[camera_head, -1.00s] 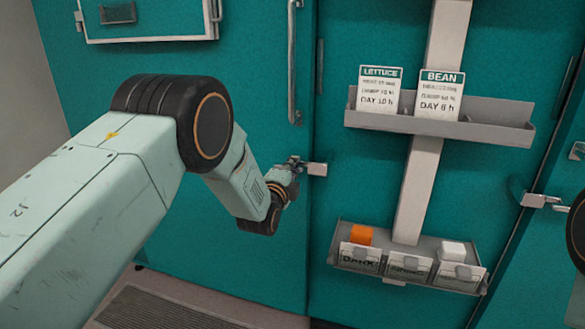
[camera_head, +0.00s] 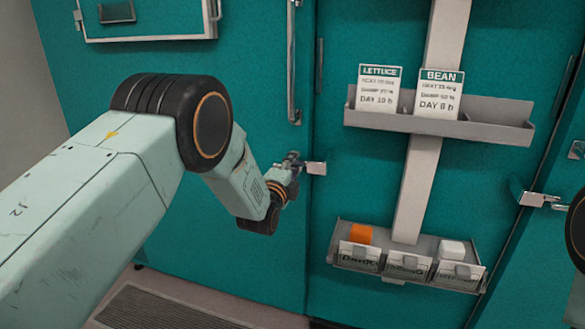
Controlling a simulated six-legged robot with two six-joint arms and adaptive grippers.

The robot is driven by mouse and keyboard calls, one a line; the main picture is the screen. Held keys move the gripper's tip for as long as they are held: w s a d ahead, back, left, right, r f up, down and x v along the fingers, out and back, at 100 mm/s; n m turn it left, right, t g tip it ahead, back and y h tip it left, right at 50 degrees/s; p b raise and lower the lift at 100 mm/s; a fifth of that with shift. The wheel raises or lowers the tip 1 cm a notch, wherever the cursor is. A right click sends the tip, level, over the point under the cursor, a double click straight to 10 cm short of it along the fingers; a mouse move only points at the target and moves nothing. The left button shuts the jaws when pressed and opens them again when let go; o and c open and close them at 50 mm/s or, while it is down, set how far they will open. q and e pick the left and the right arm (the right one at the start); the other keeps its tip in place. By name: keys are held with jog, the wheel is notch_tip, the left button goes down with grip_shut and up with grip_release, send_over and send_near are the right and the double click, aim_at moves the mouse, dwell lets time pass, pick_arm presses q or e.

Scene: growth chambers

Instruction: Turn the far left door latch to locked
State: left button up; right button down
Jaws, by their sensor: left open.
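The left teal door (camera_head: 240,100) fills the left half of the head view. Its latch (camera_head: 315,168) is a small metal piece at the door's right edge, lying level. My left gripper (camera_head: 292,165) is at the latch's left end, and my wrist and the gripper's own body hide part of the latch. The gripper is open; its fingers are small in the view, and I cannot tell whether they touch the latch. My right gripper is not in view.
A vertical handle (camera_head: 293,70) stands just above the latch. Right of the door, a grey upper shelf (camera_head: 490,128) holds lettuce and bean cards, and a lower rack (camera_head: 340,240) holds labelled bins. Another latch (camera_head: 537,199) is at far right. A floor grate (camera_head: 150,310) lies below.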

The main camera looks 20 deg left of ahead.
pick_arm(q)
jog(key=s, duration=1.2)
jog(key=shift+a, duration=0.2)
